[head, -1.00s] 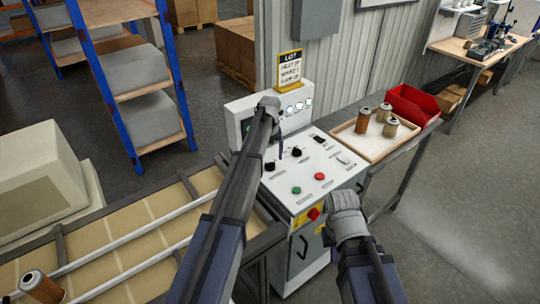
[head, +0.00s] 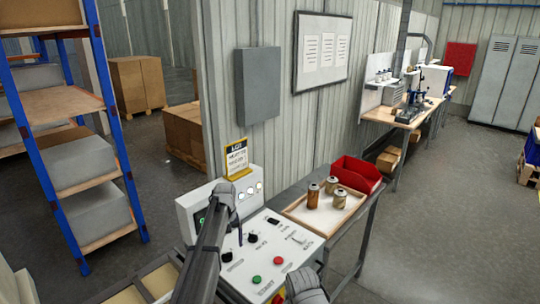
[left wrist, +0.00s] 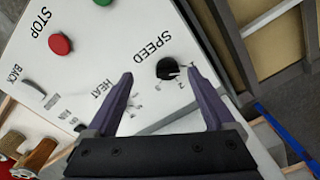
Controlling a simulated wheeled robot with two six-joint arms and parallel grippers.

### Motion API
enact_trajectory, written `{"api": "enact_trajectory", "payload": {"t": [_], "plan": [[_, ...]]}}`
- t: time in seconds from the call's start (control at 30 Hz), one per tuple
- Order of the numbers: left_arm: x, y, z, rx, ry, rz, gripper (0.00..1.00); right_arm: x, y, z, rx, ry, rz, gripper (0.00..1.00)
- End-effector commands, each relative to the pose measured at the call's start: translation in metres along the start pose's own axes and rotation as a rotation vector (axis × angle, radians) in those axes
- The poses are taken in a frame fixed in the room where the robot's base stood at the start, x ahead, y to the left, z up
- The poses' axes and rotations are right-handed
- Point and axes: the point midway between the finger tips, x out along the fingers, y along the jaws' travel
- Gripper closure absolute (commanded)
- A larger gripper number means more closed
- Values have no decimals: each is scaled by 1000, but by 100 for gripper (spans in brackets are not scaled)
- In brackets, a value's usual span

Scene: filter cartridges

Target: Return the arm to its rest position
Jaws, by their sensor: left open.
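My left arm crosses the lower middle of the head view, and its open left gripper (head: 239,232) hangs over the white control panel (head: 225,268). In the left wrist view, the two purple fingers of the left gripper (left wrist: 160,82) are spread with nothing between them. The black SPEED knob (left wrist: 168,68) lies near the right fingertip, and the HEAT marking lies near the left one. I cannot tell the exact height above the panel. Part of my right arm shows at the bottom edge of the head view, but its jaws are not visible.
Green (head: 256,280) and red (head: 278,261) buttons sit on the panel. Right of it, a tray (head: 340,222) holds several cartridges (head: 312,196) before a red bin (head: 356,174). A blue shelf rack (head: 115,130) stands left. Floor (head: 450,190) at right is clear.

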Motion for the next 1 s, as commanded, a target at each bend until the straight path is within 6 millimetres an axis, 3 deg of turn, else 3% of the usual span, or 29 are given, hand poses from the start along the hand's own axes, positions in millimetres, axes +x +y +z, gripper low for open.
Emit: {"api": "enact_trajectory", "payload": {"t": [0.03, 0.2, 0.3, 0.4, 0.5, 0.6, 0.7, 1.0], "plan": [[8, 8, 37, 44, -2, -5, 12, 8, -1, 0, 0, 0, 0, 100], [25, 32, 158, 248, -7, -36, 12, 25, -2, -2, -1, 0, 0, 100], [35, 36, 226, 373, -12, -56, 12, 35, -3, -2, -2, 0, 0, 100], [43, 34, 284, 484, -14, -73, 12, 43, -4, -2, -2, 0, 1, 100], [48, 29, 327, 574, -16, -87, 12, 49, -5, -3, -2, 0, 1, 100], [52, 24, 354, 635, -18, -98, 12, 52, -5, -3, -3, 0, 1, 100], [53, 21, 367, 668, -19, -104, 12, 54, -5, -3, -3, 0, 1, 100], [61, 22, 369, 679, -20, -105, 12, 61, -6, -4, -3, 0, 1, 100]]}}
